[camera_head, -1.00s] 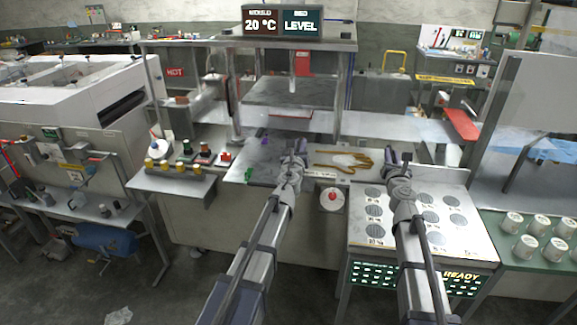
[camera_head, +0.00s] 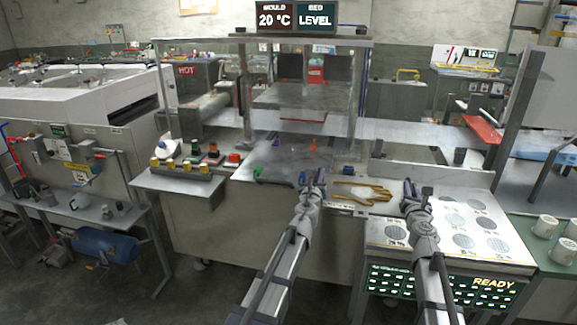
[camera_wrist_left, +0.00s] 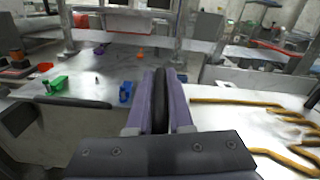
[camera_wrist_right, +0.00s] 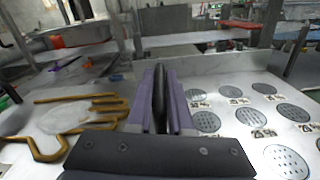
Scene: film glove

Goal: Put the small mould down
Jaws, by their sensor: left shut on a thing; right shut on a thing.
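My left gripper (camera_head: 315,181) is over the middle of the bench. In the left wrist view its purple fingers (camera_wrist_left: 160,100) are closed on a dark, narrow thing (camera_wrist_left: 160,88) seen end-on. My right gripper (camera_head: 411,188) is at the left part of the white panel with round grilles (camera_head: 480,205). Its fingers in the right wrist view (camera_wrist_right: 160,100) are also closed on a dark, narrow thing (camera_wrist_right: 159,88). I cannot tell which of these is the small mould. A yellow-edged hand shape with a pale middle (camera_head: 361,192) lies flat between the grippers.
Green (camera_wrist_left: 56,85), blue (camera_wrist_left: 125,92) and orange (camera_wrist_left: 140,52) small pieces are on the grey bench top. White cups (camera_head: 545,226) stand right. Frame posts (camera_head: 246,97) rise behind the grippers.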

